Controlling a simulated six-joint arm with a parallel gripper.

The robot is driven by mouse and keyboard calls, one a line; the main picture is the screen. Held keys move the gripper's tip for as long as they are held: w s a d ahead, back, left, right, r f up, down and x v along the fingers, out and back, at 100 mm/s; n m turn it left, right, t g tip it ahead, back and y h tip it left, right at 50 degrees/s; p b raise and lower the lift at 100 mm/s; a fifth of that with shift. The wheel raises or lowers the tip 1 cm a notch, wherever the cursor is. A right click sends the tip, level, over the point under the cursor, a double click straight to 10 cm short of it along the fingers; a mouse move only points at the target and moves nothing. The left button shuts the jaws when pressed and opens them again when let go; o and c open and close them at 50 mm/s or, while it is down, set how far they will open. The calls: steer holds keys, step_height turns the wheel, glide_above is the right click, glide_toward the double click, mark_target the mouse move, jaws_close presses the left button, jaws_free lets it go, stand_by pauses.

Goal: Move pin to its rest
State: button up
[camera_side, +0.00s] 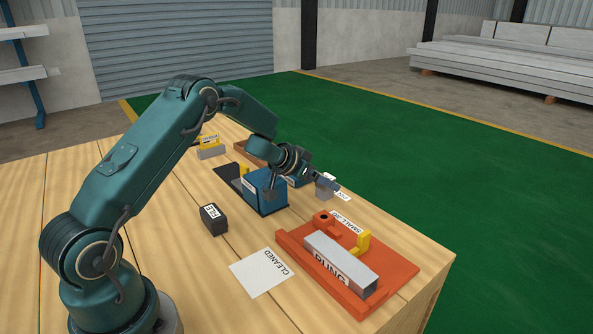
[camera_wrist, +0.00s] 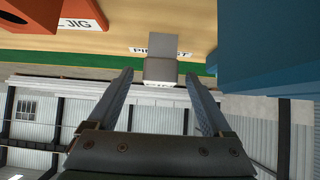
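The pin rest is a small grey block (camera_side: 324,190) on the table near the far edge, with a white label partly reading PIN beside it. In the wrist view the grey block (camera_wrist: 161,68) lies in line with the gap between my fingertips, clear of both fingers in the picture. My gripper (camera_wrist: 160,76) is open, its two fingers apart with no pin seen between them. In the side view my gripper (camera_side: 328,181) points right, close to the block; whether it touches cannot be told. I cannot make out a separate pin in either view.
The orange small jig (camera_side: 384,287) holds a grey RUNG bar (camera_side: 340,262) with a yellow clamp (camera_side: 362,243). A dark FILE block (camera_side: 213,221) and CLEANED sheet (camera_side: 262,273) lie nearer.

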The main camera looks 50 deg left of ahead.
steer(key=shift+v, duration=2.55)
steer(key=shift+w+d+r, duration=0.1)
steer(key=shift+d+r, duration=0.05)
steer(key=s+d+r+n+t+y, duration=0.1)
steer(key=s+d+r+t, duration=0.2)
steer(key=r, duration=0.7)
steer(key=s+d+r+n+t+y, duration=0.1)
steer(key=s+d+r+y, duration=0.2)
steer(key=r, duration=0.8)
steer(key=s+d+f+g+h, duration=0.1)
steer(key=s+d+f+g, duration=0.2)
steer(key=s, duration=0.4)
steer(key=s+d+f+m+g+h, duration=0.1)
steer(key=s+d+f+g, duration=0.2)
steer(key=s, duration=0.5)
steer(key=s+d+f+m+g+h, duration=0.1)
steer(key=s+d+f+g+h, duration=0.1)
steer(key=s+d+f, duration=0.2)
steer(key=s+f, duration=0.1)
steer(key=s, duration=0.2)
steer(key=shift+s+d+f+g, duration=0.15)
steer(key=shift+s+f+g, duration=0.05)
steer(key=shift+f+g, duration=0.2)
